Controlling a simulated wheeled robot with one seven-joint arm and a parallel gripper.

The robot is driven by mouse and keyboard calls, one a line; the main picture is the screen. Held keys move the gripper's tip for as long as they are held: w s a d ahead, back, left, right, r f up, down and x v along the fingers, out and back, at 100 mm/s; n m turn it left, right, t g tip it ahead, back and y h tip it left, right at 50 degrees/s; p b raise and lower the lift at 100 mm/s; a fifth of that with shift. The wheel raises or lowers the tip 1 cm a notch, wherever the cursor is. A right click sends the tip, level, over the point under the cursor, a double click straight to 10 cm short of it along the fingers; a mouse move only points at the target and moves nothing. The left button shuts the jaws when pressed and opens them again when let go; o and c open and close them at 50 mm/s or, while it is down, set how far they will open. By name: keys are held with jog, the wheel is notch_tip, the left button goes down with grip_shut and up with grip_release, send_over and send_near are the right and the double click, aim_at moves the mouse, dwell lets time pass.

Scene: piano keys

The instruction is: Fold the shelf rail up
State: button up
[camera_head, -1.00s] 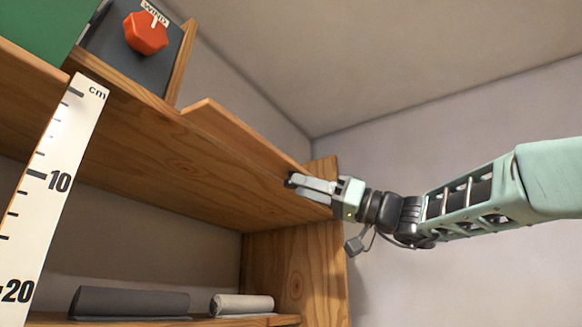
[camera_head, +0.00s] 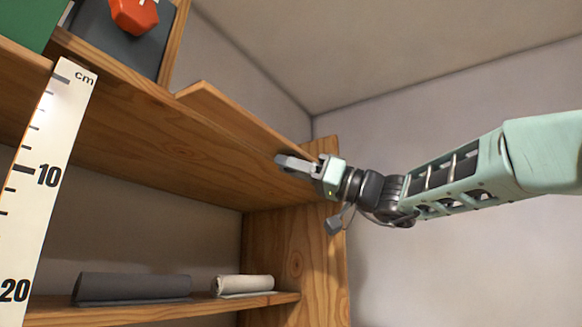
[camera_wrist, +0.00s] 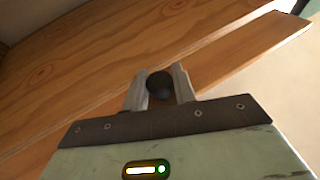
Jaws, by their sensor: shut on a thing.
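The shelf rail (camera_head: 245,122) is a wooden strip along the front edge of the upper shelf (camera_head: 150,140), at its right part. It stands tilted up from the shelf edge, its face partly visible. In the wrist view the rail (camera_wrist: 235,65) runs slantwise behind my fingers. A dark round knob (camera_wrist: 159,85) sits between the two fingers. My gripper (camera_head: 287,161) is shut on this knob at the rail's right end; the fingers also show in the wrist view (camera_wrist: 159,94). The knob is hidden by my fingers in the head view.
A white ruler (camera_head: 48,175) hangs at the left. Grey (camera_head: 135,288) and pale (camera_head: 243,284) rolls lie on the lower shelf (camera_head: 190,305). The right wall side is clear.

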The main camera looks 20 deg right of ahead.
aim_at(296, 148)
jog(key=shift+s+d+r+m+g+h+p, duration=0.15)
jog(key=shift+r+m+g+h+p, duration=0.15)
jog(key=shift+h, duration=0.3)
jog(key=shift+s+d+r+m+g+h+p, duration=0.1)
jog(key=shift+s+r+m+g+h, duration=0.1)
jog(key=shift+r+m+h, duration=0.3)
jog(key=shift+s+d+r+m+g+h+p, duration=0.15)
jog(key=shift+r+g+h+p, duration=0.2)
jog(key=shift+h+p, duration=0.3)
jog(key=shift+w+a+r+m+g+h+p, duration=0.15)
jog(key=shift+r+g+h+p, duration=0.2)
jog(key=shift+h+p, duration=0.25)
jog(key=shift+s+d+r+m+g+h+p, duration=0.15)
jog(key=shift+r+m+g+h+p, duration=0.25)
jog(key=shift+g+h+p, duration=0.45)
jog(key=shift+r+m+g+h+p, duration=0.4)
jog(key=shift+g+h, duration=0.25)
jog(key=shift+h, duration=0.25)
jog(key=shift+r, duration=0.1)
